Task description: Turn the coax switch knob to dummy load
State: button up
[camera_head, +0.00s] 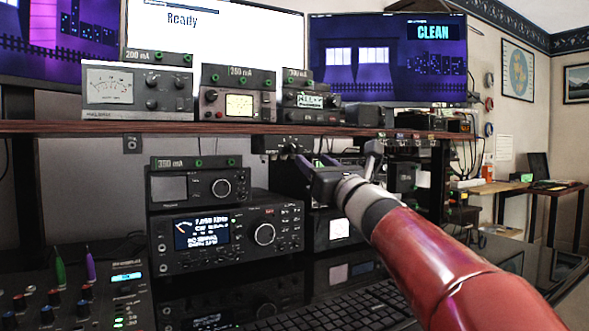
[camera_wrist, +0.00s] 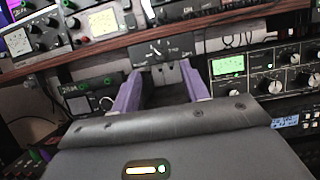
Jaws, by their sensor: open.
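The coax switch appears to be the small dark box (camera_head: 272,144) fixed under the shelf edge. In the wrist view this box (camera_wrist: 143,57) shows a pointer knob (camera_wrist: 156,51) with small pale labels that are too blurred to read. My gripper (camera_head: 307,161) is just in front of and below the box in the head view. I cannot tell how far the tips are from the knob.
A brown shelf (camera_head: 60,127) carrying meters and radios runs just above the box. A radio (camera_head: 225,236) and a smaller tuner (camera_head: 200,186) stand lower left, and a silver-knobbed unit (camera_wrist: 265,72) is close right. A keyboard (camera_head: 340,308) lies below on the desk.

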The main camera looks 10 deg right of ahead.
aim_at(295, 150)
jog(key=x, duration=0.2)
jog(key=p+x, duration=0.1)
jog(key=x, duration=0.2)
jog(key=f+p+x, duration=0.1)
jog(key=x, duration=0.1)
jog(key=shift+w+a+r, duration=0.15)
jog(key=shift+w+a, duration=0.05)
jog(key=shift+w, duration=0.3)
jog(key=c, duration=1)
